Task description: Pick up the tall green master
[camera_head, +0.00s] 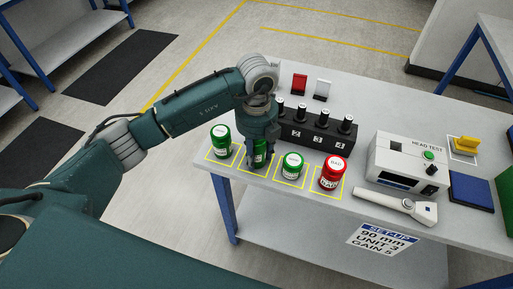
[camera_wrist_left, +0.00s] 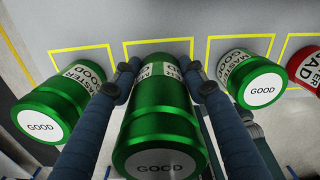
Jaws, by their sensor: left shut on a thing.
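My left gripper (camera_head: 259,152) points down over the second yellow square from the left and is shut on a green master (camera_head: 260,150). In the left wrist view this green master (camera_wrist_left: 160,115) stands between the two fingers, with "GOOD" on its white top, and looks longer than its neighbours. I cannot tell whether its base touches the table. Another green master (camera_head: 221,139) stands to its left, and a third green master (camera_head: 291,166) to its right. Both stand in yellow squares. My right gripper is not in view.
A red "BAD" master (camera_head: 331,173) stands at the right end of the row. Behind is a black numbered block (camera_head: 316,133) with several pegs. A white head-test box (camera_head: 405,160) and a white handheld tool (camera_head: 397,204) lie to the right on the grey table (camera_head: 270,193).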

